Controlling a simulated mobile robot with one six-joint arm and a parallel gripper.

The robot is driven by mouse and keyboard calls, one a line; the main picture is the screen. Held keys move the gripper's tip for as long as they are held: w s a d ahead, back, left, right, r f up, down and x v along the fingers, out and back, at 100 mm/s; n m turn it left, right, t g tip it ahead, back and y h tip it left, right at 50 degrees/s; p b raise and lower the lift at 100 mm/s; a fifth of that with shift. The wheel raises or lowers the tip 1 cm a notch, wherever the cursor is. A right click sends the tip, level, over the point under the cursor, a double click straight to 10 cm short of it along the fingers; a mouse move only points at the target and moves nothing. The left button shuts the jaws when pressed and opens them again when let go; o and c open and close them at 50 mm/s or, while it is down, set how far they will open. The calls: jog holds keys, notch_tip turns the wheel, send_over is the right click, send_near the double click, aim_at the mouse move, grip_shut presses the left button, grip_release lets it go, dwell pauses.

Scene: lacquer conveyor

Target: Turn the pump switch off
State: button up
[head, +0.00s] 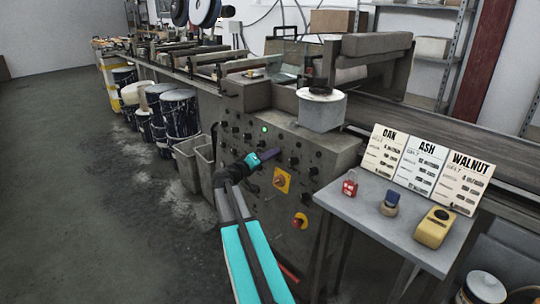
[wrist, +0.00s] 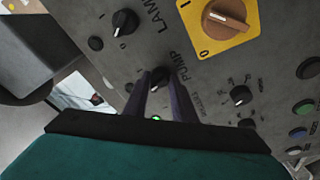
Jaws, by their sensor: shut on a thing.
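The pump switch (wrist: 160,73) is a black rotary knob next to the word PUMP on the grey control panel (head: 318,150). In the wrist view, my gripper (wrist: 161,80) has its two dark purple fingers on either side of this knob, shut on it. The fingers hide part of the knob, and I cannot tell which mark it points to. In the head view, my gripper (head: 274,153) reaches the panel front, and its fingers cover the knob there. A small green light (head: 264,129) glows on the panel above my gripper; it also shows in the wrist view (wrist: 156,118).
The lamp knob (wrist: 123,21) and an orange rotary switch (wrist: 226,15) on a yellow plate are close by. A red button (head: 299,220) sits lower. A side table (head: 375,222) with cards and small objects stands right. Bins and drums line the left; open floor lies beyond.

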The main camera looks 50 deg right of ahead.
jog(key=shift+s+d+r+n+t+p, duration=0.15)
jog(key=shift+n+p, duration=0.2)
jog(key=shift+n, duration=0.55)
jog(key=shift+w+r+n+t+p, duration=0.15)
jog(key=shift+n+p, duration=0.15)
jog(key=shift+n, duration=0.6)
jog(key=shift+s+f, duration=0.1)
jog(key=o, duration=1.1)
jog(key=shift+f, duration=0.1)
jog(key=shift+c, duration=0.2)
jog(key=shift+a, duration=0.2)
jog(key=a, duration=1.3)
jog(key=shift+s+a+r, duration=0.2)
jog(key=shift+s+r, duration=0.2)
jog(key=shift+s, duration=0.05)
